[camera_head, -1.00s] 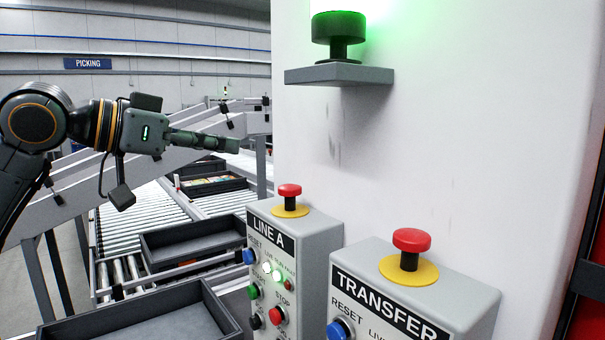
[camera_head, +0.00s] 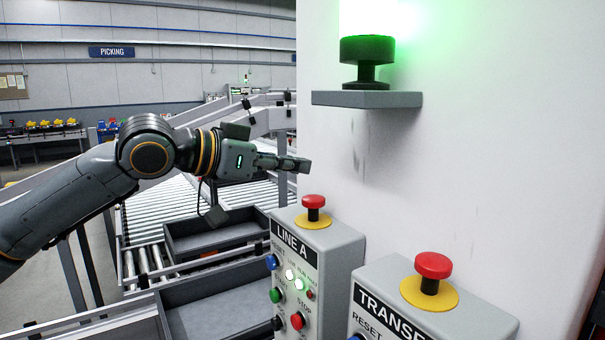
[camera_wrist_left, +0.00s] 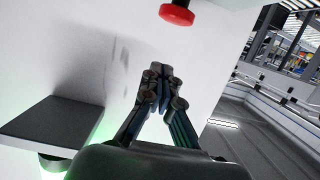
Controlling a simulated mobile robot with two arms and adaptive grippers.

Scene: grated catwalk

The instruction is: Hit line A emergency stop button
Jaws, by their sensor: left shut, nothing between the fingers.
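The LINE A control box (camera_head: 345,258) is grey and stands against the white column. On its top is the red mushroom emergency stop button (camera_head: 313,202) on a yellow disc. My left gripper (camera_head: 303,165) is shut and empty, pointing right, above and slightly left of that button and apart from it. In the left wrist view the shut fingers (camera_wrist_left: 160,75) show in the middle, with a red button head (camera_wrist_left: 177,15) at the top edge, beyond the fingertips. My right gripper is in neither view.
The TRANSFER box (camera_head: 478,308) with its own red stop button (camera_head: 433,266) stands to the right. A grey shelf (camera_head: 367,99) with a green-lit beacon juts from the white column (camera_head: 480,130) above. Grey trays (camera_head: 215,237) and roller conveyors lie at left.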

